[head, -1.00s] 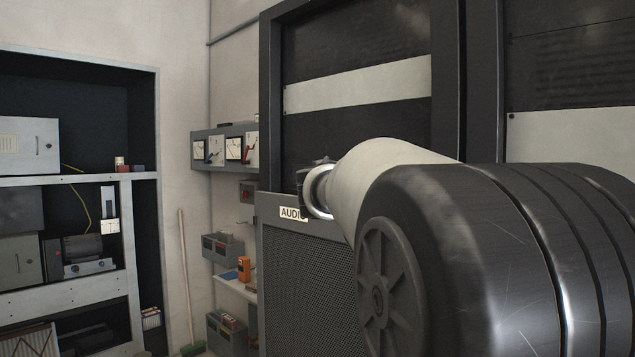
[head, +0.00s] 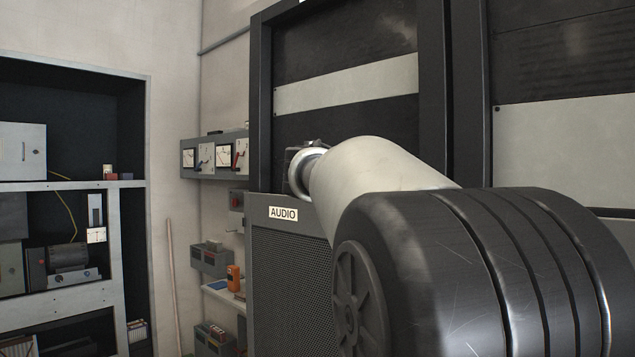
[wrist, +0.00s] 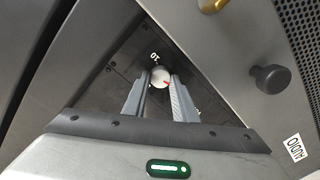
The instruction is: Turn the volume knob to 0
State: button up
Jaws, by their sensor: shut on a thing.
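The volume knob (wrist: 161,78) is a small round knob with a pale face and a red mark, in the wrist view on a dark panel (wrist: 118,78). White markings stand around it: a "10" (wrist: 154,57) above it in the picture and a partly hidden one at the lower right. My gripper (wrist: 160,84) is shut on the knob, one finger on each side. In the head view my gripper (head: 296,158) is mostly hidden by my arm, just above the AUDIO sign (head: 283,213); the knob cannot be seen there.
A black round knob (wrist: 270,78) sticks out near the mesh grille and the AUDIO sign in the wrist view. Tall dark racks (head: 434,90) stand at the right. A meter box (head: 214,155) hangs on the wall, and shelves (head: 60,186) stand at the left.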

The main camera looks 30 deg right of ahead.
jog(key=n, duration=0.3)
jog(key=shift+n, duration=0.4)
dwell(0.3)
jog(key=shift+f, duration=0.1)
jog(key=o, duration=1)
jog(key=shift+o, duration=0.2)
jog(key=shift+a, duration=0.15)
jog(key=b+v, duration=0.2)
jog(key=v, duration=1.5)
jog(key=shift+a+r, duration=0.15)
jog(key=shift+r, duration=0.05)
